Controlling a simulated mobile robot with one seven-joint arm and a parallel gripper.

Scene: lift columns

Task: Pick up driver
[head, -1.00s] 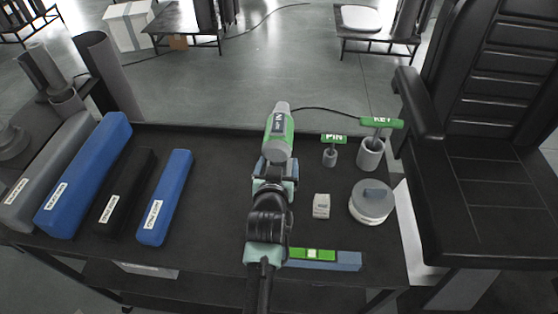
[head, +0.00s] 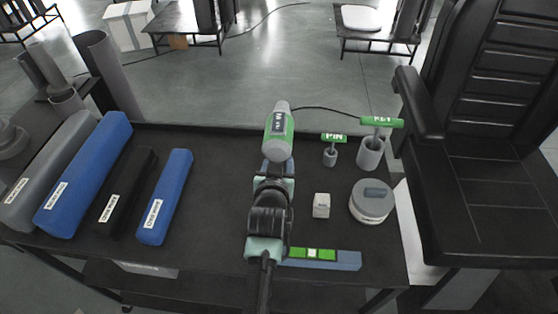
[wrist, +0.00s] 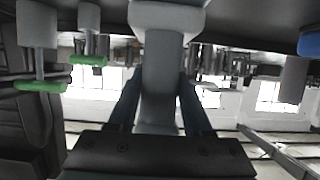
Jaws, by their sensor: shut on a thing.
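The driver (head: 279,135) is a green and grey tool with a dark label and a rounded grey top. In the wrist view the driver's grey handle (wrist: 162,70) runs between the two dark fingers of my gripper (wrist: 161,105). Whether its base touches the table is hidden by my arm.
A green-blue bar (head: 345,259) lies in front. Long blue pads (head: 165,197) lie left.

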